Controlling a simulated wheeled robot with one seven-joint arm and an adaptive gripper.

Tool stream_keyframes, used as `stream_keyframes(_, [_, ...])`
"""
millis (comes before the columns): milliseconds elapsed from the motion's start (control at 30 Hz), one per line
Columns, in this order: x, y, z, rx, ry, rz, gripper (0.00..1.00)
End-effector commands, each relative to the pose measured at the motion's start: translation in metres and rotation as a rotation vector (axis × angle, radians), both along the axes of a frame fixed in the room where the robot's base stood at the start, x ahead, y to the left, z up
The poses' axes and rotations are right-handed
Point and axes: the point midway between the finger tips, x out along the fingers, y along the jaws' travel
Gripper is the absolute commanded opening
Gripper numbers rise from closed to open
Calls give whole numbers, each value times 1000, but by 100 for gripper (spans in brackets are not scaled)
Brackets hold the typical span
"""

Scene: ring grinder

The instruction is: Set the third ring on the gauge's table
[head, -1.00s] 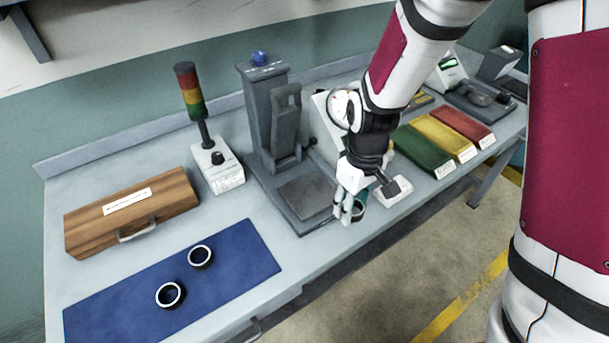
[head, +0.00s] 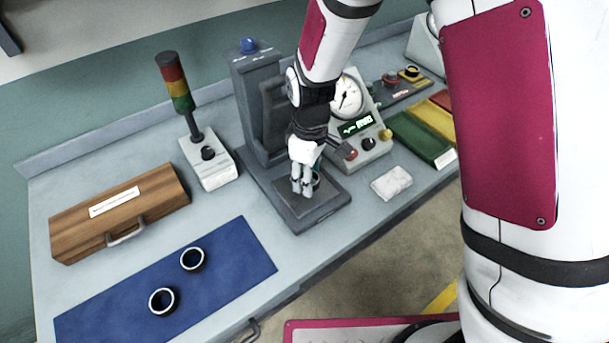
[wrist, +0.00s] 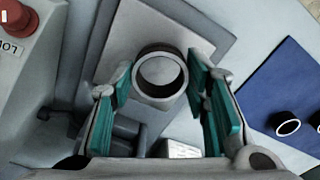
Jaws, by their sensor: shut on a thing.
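A dark ring with a bright rim (wrist: 160,101) is between my gripper's teal pads (wrist: 160,85) in the wrist view, and the jaws are shut on it. In the head view my gripper (head: 304,190) points down over the flat square table (head: 284,190) of the grey gauge stand (head: 252,90). The fingers mostly hide the ring there. In the wrist view the ring appears over the pale plate (wrist: 122,45); I cannot tell whether it touches it. Two other rings, one nearer (head: 162,300) and one farther (head: 192,259), lie on the blue mat.
The blue mat (head: 235,262) and a wooden case (head: 75,228) are at the left. A signal tower (head: 176,85) stands left of the gauge. A dial unit (head: 346,97) is behind right, a white cloth (head: 391,183) to the right, and coloured trays (head: 415,137) beyond.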

Motion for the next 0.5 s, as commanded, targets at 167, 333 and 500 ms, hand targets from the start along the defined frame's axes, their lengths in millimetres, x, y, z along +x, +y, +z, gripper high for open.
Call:
stream_keyframes(167, [19,9,-2,-1,0,1,11])
stream_keyframes(333, [19,10,-14,-2,5,-1,11])
stream_keyframes(500, [20,10,-33,-1,3,-1,11])
